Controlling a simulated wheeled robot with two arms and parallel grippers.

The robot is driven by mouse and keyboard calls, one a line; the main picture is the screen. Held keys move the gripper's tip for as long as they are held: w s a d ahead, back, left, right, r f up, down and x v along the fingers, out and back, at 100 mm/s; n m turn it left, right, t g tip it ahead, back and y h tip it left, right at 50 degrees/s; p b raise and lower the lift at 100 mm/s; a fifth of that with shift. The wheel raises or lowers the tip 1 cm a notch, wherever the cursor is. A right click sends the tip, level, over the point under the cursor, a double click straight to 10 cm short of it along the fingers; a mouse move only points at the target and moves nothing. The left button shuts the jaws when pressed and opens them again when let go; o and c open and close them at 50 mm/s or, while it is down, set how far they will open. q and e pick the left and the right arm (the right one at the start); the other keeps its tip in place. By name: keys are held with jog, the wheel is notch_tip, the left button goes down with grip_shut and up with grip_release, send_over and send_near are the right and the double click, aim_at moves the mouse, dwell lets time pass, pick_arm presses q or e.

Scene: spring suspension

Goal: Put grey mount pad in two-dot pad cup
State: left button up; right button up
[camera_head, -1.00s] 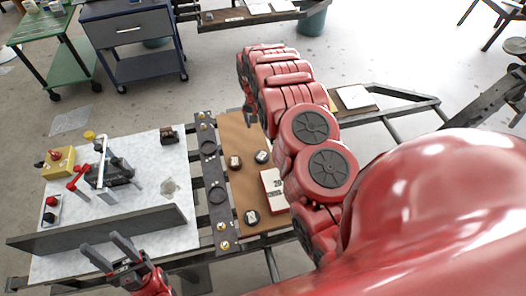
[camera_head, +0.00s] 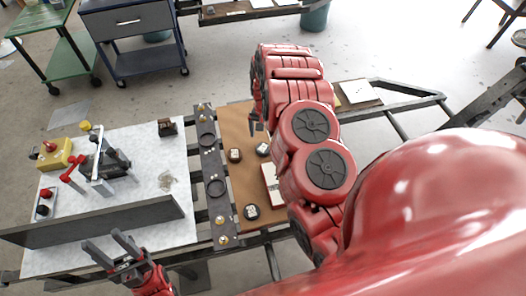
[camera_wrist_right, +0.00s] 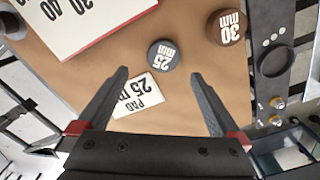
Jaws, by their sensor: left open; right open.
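The grey mount pad (camera_wrist_right: 163,55), a round dark disk marked "25 mm", lies flat on the brown mat; it also shows in the head view (camera_head: 263,149). My right gripper (camera_wrist_right: 158,80) is open and empty above the mat, its fingers on either side of and short of the pad; the head view shows its fingertips (camera_head: 254,126). A dark rail left of the mat has a far cup (camera_head: 207,141) and a near cup (camera_head: 216,188), both seemingly empty. Pale dots sit beside the far cup in the wrist view (camera_wrist_right: 275,62); which cup has two is unclear. My left gripper (camera_head: 113,248) is open and empty.
A brown disk marked "30 mm" (camera_wrist_right: 226,27) lies between pad and rail. Another dark disk (camera_head: 251,212) is nearer me. A white-topped red box (camera_wrist_right: 78,22) lies nearby. Fixtures fill the white board at left.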

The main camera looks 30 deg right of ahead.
aim_at(263, 148)
notch_tip(263, 148, down, 2)
jog(key=shift+f, duration=0.15)
jog(key=shift+a+f+p, duration=0.1)
jog(key=shift+f+p, duration=0.2)
notch_tip(263, 148, down, 3)
jog(key=shift+a+f+p, duration=0.1)
jog(key=shift+a+p, duration=0.05)
jog(key=shift+p, duration=0.3)
jog(key=shift+w+f, duration=0.15)
jog(key=shift+f, duration=0.55)
jog(key=shift+c, duration=0.2)
jog(key=c, duration=1.5)
jog(key=shift+c, duration=0.2)
jog(key=shift+r, duration=0.15)
